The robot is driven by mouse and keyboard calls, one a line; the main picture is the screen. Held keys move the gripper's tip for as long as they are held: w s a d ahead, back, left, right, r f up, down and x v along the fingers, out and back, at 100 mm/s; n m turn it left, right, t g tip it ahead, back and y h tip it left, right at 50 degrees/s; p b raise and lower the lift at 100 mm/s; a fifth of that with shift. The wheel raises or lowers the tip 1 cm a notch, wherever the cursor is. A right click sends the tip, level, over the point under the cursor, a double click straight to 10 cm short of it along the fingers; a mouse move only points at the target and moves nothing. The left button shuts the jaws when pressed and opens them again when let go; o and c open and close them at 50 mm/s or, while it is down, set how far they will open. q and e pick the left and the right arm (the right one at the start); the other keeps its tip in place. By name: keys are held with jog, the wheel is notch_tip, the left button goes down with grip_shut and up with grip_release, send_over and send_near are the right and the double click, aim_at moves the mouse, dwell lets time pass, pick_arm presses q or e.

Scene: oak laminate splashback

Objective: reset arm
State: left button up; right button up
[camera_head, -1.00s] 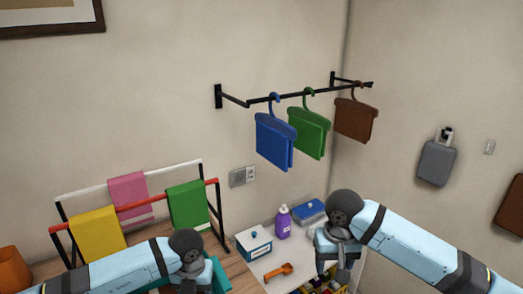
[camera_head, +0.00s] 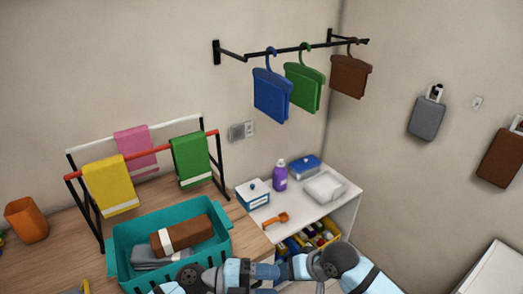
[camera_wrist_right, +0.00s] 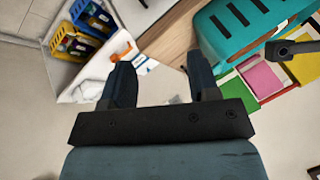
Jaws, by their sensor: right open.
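My right gripper (camera_wrist_right: 160,82) shows in the right wrist view with its two dark fingers apart. Nothing is held between them. In the head view my two arms come close together along the bottom edge, in front of the teal basket (camera_head: 222,245) and the white shelf unit (camera_head: 340,212). My left gripper cannot be made out; only part of its arm shows at the bottom.
The basket holds a brown rolled towel (camera_head: 182,236) and a grey cloth (camera_head: 160,257). A towel rack (camera_head: 142,160) stands behind it. The shelf top carries a white-and-blue box (camera_head: 253,196), purple bottle (camera_head: 280,177) and orange tool (camera_head: 275,220). Hangers (camera_head: 305,85) hang above.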

pick_arm(q)
jog(key=w+a+f+n+t+y, duration=0.1)
jog(key=a+f+n+t+y, duration=0.15)
jog(key=a+n+t, duration=0.45)
jog(key=w+a+f+n+t+y, duration=0.1)
jog(key=a+f+n+t+y, duration=0.2)
jog(key=n+t, duration=0.75)
jog(key=s+a+f+n+g+y, duration=0.6)
jog(key=s+a+f+n+y, duration=0.3)
jog(key=s+a+f+n, duration=0.2)
notch_tip(320, 180, down, 3)
jog(key=shift+s+a+f, duration=0.1)
jog(key=shift+s+a, duration=0.35)
jog(key=shift+s, duration=0.55)
pick_arm(e)
jog(key=s+d+f+t+h, duration=0.1)
jog(key=s+d+f+t, duration=0.2)
jog(key=s+d+f, duration=0.3)
jog(key=s+d+f+t+h, duration=0.2)
jog(key=s+d+f, duration=0.3)
jog(key=s, duration=0.7)
jog(key=shift+s+d+f+n+t, duration=0.25)
jog(key=shift+d+f+n+t, duration=0.2)
jog(key=shift+t, duration=0.45)
pick_arm(q)
jog(key=shift+n+g+y, duration=0.25)
pick_arm(e)
jog(key=shift+r, duration=0.1)
